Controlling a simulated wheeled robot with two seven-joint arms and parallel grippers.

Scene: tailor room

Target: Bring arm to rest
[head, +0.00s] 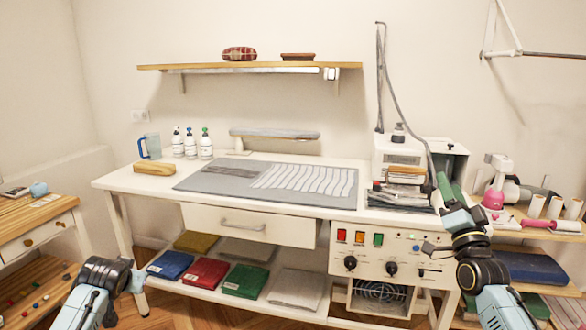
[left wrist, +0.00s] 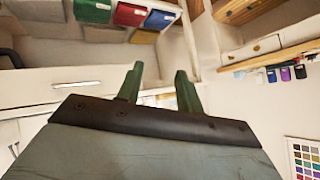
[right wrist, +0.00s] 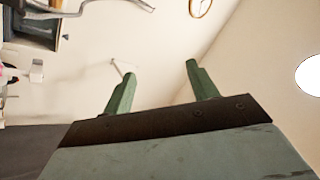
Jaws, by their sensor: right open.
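My right arm comes in at the lower right of the head view. Its gripper (head: 449,188) is raised in front of the white machine at the right end of the worktable. In the right wrist view the right gripper (right wrist: 161,75) has its two green fingers apart, with nothing between them. My left arm (head: 92,290) is low at the lower left of the head view, in front of the table's left end. In the left wrist view the left gripper (left wrist: 159,85) has its green fingers apart and empty.
The white worktable (head: 130,183) carries a grey mat (head: 205,182), bottles and a blue mug (head: 150,147). A white machine (head: 450,158) stands close behind my right gripper. Folded cloths lie on the lower shelf. A wooden side table (head: 28,212) is at the left.

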